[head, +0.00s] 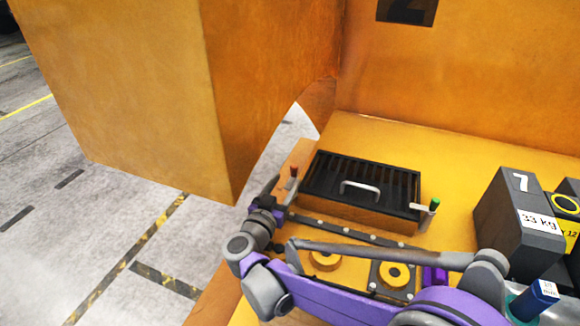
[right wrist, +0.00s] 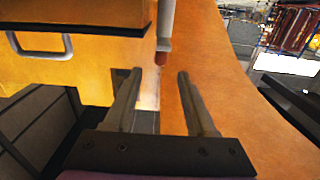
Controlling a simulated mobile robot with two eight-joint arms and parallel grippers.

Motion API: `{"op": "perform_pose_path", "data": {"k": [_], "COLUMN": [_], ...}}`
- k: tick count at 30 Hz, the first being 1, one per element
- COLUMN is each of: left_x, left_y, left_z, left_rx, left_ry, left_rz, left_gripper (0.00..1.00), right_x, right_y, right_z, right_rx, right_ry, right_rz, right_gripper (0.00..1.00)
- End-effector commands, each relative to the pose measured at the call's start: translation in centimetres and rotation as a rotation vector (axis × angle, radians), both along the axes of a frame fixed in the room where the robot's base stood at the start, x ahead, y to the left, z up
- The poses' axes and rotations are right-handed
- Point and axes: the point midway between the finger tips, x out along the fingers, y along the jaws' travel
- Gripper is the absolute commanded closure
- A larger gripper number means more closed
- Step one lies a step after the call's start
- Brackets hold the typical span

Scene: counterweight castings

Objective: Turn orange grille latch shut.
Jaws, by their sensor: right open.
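The black slatted grille (head: 362,182) with a silver handle (head: 360,188) lies on an orange ledge. A latch with a red-orange knob (head: 293,171) stands at its left end, and one with a green knob (head: 434,204) at its right end. My right gripper (head: 276,188) is beside the red-orange latch, its fingers partly hidden. In the right wrist view the gripper (right wrist: 157,76) is open and empty. The red-orange knob (right wrist: 163,51) shows just beyond the fingertips, between their lines; I cannot tell whether they touch. My left gripper is out of view.
A dark 33 kg weight block (head: 510,225) stands on the ledge at right, near a blue-capped item (head: 535,298). A large orange casting (head: 140,95) overhangs at left. Yellow round bosses (head: 394,276) lie in front of the grille. Grey floor (head: 60,190) is open at left.

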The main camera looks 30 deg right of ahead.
Motion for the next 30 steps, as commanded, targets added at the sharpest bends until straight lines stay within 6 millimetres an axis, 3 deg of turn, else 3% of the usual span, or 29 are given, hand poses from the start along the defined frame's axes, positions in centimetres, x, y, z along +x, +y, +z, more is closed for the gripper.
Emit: {"op": "perform_pose_path", "data": {"k": [3,10,23,26,30], "left_x": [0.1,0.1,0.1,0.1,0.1], "left_y": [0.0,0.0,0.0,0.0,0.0], "left_z": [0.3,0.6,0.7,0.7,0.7], "left_rx": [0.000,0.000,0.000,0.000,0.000], "left_ry": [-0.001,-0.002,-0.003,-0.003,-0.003], "left_rz": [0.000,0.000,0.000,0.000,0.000], "left_gripper": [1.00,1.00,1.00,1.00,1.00], "right_x": [1.6,4.0,4.8,4.8,4.8], "right_y": [-2.0,-4.7,-5.6,-5.6,-5.6], "right_z": [0.1,0.1,0.1,0.1,0.1], "right_rx": [-0.001,0.000,0.000,0.000,0.000], "right_ry": [-0.001,-0.001,-0.001,-0.001,-0.001], "right_rz": [-0.004,-0.001,0.002,0.002,0.002], "right_gripper": [0.44,0.44,0.44,0.56,0.82]}}
